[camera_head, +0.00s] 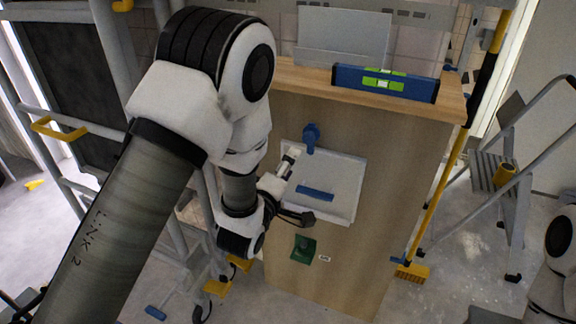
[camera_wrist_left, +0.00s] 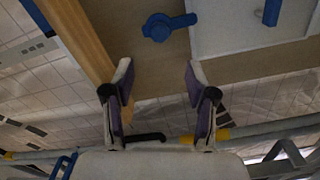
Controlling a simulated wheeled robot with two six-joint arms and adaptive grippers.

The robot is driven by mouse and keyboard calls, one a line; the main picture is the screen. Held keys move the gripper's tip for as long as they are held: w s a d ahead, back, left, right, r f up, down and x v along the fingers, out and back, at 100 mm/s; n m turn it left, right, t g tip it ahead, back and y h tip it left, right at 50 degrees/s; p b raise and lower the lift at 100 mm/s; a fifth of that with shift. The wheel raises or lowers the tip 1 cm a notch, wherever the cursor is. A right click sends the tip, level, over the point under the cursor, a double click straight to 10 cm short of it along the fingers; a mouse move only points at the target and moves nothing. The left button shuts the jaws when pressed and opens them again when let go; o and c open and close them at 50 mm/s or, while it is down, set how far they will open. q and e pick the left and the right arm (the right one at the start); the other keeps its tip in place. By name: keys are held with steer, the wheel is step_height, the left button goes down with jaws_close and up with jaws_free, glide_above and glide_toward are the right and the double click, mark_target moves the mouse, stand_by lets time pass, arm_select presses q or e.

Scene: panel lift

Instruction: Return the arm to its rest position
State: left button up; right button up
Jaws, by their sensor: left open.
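My left arm comes in from the left in the head view, in front of the wooden cabinet (camera_head: 400,150). Its gripper (camera_head: 289,165) is near the left edge of the white panel (camera_head: 343,176) on the cabinet front. In the left wrist view the gripper (camera_wrist_left: 158,84) has its two fingers apart with nothing between them. The panel (camera_wrist_left: 235,25) and its blue handle (camera_wrist_left: 272,12) show beyond the fingers there. A blue latch (camera_head: 311,136) sits above the panel; it also shows in the left wrist view (camera_wrist_left: 160,27). My right gripper is out of frame.
A blue spirit level (camera_head: 385,84) lies on the cabinet top. Metal scaffolding (camera_head: 107,50) stands close on the left. A stepladder (camera_head: 515,150) and a yellow-handled broom (camera_head: 412,270) stand on the right. A green piece (camera_head: 303,248) is low on the cabinet front.

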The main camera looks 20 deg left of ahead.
arm_select(q)
steer(key=shift+f, duration=0.1)
stand_by(0.3)
steer(key=s+a+f+m+g+y+p, duration=0.1)
steer(key=s+a+f+m+g+p, duration=0.25)
steer(key=s+f+g+p, duration=1.05)
steer(key=s+f+m+g+b, duration=0.2)
steer(key=s+f+m, duration=0.3)
steer(key=s, duration=0.5)
steer(key=s+f+m+g+b, duration=0.2)
steer(key=s+f+m+b, duration=0.2)
steer(key=s+f, duration=0.3)
steer(key=s+m, duration=0.1)
steer(key=s, duration=0.2)
steer(key=shift+a+h, duration=0.15)
steer(key=shift+h, duration=0.15)
steer(key=shift+r, duration=0.1)
